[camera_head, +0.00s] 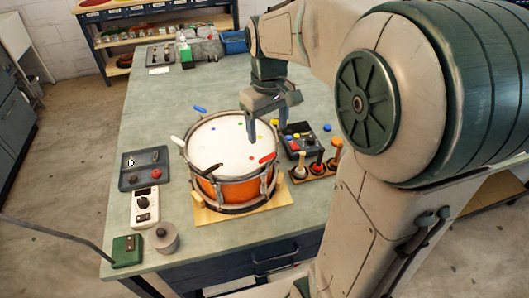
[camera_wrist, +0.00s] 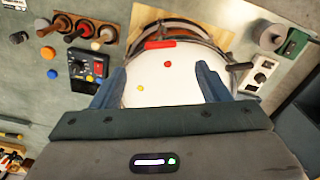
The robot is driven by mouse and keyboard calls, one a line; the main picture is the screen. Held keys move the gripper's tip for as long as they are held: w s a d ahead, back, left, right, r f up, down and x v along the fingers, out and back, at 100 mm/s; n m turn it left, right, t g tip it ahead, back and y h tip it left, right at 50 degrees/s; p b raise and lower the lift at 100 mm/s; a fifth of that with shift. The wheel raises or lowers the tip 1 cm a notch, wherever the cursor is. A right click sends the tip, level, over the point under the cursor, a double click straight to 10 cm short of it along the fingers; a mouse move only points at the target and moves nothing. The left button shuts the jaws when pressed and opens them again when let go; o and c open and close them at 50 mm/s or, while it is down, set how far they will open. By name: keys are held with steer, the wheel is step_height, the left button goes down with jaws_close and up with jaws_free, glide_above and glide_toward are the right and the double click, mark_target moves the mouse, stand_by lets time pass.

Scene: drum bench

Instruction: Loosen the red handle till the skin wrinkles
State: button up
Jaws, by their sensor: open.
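A drum (camera_head: 230,190) with an orange shell and a white skin (camera_head: 222,140) lies flat on a wooden board on the bench. The skin looks smooth, with small coloured dots. The red handle (camera_head: 267,158) sits at the rim, on the near right side; it also shows in the wrist view (camera_wrist: 160,44), at the top. A black handle (camera_head: 212,170), a white handle (camera_head: 178,141) and a blue handle (camera_head: 200,109) sit elsewhere around the rim. My gripper (camera_head: 272,118) is open and empty above the skin's right part, apart from the red handle. Its fingers (camera_wrist: 162,82) point toward the drum.
Right of the drum are a black control box (camera_head: 298,140) and a rack of knobbed tools (camera_head: 317,168). At left are a grey tray (camera_head: 144,167), a white dial box (camera_head: 145,206), a metal cylinder (camera_head: 163,238) and a green box (camera_head: 127,250). The bench behind the drum is mostly clear.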

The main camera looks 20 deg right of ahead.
mark_target(267, 156)
step_height(267, 156, down, 11)
steer(key=shift+r+p, duration=0.15)
steer(key=shift+p, duration=0.4)
steer(key=c, duration=1)
